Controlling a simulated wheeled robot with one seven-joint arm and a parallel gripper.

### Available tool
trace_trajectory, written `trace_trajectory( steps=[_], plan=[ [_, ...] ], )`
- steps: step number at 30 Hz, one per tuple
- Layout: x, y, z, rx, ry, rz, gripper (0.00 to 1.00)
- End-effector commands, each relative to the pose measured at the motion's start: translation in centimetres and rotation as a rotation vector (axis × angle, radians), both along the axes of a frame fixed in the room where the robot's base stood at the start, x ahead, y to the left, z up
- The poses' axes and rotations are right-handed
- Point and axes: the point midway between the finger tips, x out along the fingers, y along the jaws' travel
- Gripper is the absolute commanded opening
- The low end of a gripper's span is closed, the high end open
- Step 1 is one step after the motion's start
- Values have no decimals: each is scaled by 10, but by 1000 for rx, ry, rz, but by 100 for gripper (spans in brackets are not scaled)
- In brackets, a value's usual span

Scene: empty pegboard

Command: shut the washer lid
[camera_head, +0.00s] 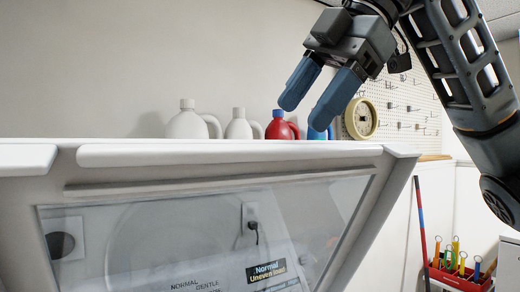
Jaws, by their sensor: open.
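The washer lid (230,152) stands raised, its white upper edge running across the middle of the picture. Its framed glass panel (330,215) slopes below that edge, and a washer's printed markings show through the glass or on it. My gripper (304,113) is open and empty, its two blue fingers pointing down and to the left. In the picture the fingertips are just above the lid's upper edge, right of its middle. I cannot tell how far they are from it in depth. The lid's hinge is not in clear view.
A pegboard (412,100) hangs at the right. A red bin of coloured handles (460,278) and a pole (422,235) stand lower right.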

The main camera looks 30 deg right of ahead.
Motion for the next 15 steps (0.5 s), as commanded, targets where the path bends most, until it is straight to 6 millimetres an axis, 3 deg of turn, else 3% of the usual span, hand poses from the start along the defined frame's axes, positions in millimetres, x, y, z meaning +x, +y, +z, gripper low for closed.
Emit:
trace_trajectory(
  steps=[5, 15],
  plan=[
    [1, 2, -6, -23, 7, 2, 61],
    [21, 21, -46, -19, 6, 2, 61]
  ],
)
